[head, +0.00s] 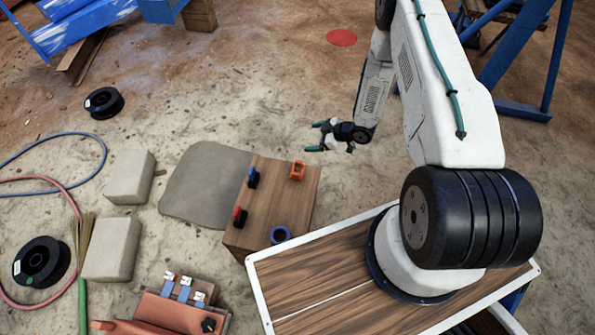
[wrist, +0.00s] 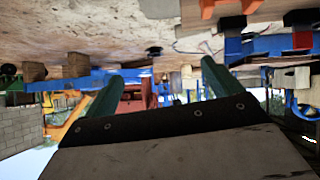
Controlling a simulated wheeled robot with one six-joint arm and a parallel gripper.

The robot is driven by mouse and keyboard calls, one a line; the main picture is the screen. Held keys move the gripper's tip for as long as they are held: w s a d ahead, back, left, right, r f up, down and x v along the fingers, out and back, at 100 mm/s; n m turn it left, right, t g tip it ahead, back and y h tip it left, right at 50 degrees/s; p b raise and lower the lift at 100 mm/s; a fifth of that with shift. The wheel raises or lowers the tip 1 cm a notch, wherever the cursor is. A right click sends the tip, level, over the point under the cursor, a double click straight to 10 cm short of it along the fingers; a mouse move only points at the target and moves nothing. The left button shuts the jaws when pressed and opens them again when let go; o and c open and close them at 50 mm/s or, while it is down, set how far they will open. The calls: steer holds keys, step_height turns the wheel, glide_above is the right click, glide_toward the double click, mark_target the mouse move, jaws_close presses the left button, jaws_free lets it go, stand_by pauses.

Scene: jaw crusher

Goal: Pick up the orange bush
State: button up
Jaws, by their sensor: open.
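The orange bush (head: 297,170) is a small orange piece with an opening, standing on top of a wooden block (head: 300,200) near its far right corner in the head view. My gripper (head: 316,137) is open and empty, beyond the block and apart from the bush. Its fingertips point left in the head view. In the wrist view the two green fingers of my gripper (wrist: 160,78) are spread with nothing between them. An orange shape (wrist: 228,8) is cut off at the wrist view's top edge; I cannot tell for sure whether it is the bush.
Pale stone blocks (head: 130,177) and black spools (head: 103,102) lie on the left. A grey mat (head: 203,185) lies beside the wooden block.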

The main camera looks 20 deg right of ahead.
mark_target(293, 170)
steer(key=s+a+f+y, duration=0.1)
steer(key=s+f, duration=0.1)
steer(key=s+a+f+y, duration=0.1)
steer(key=s+a+f, duration=0.1)
steer(key=s, duration=0.1)
steer(key=s+a+f+y, duration=0.1)
steer(key=s+f, duration=0.1)
steer(key=shift+s+a+f, duration=0.3)
steer(key=shift+s+f, duration=0.05)
steer(key=shift+s, duration=0.05)
steer(key=shift+s+a+f, duration=0.1)
steer(key=shift+a+f, duration=0.05)
steer(key=shift+a, duration=0.1)
steer(key=x, duration=0.7)
steer(key=shift+f, duration=0.2)
steer(key=c, duration=1.2)
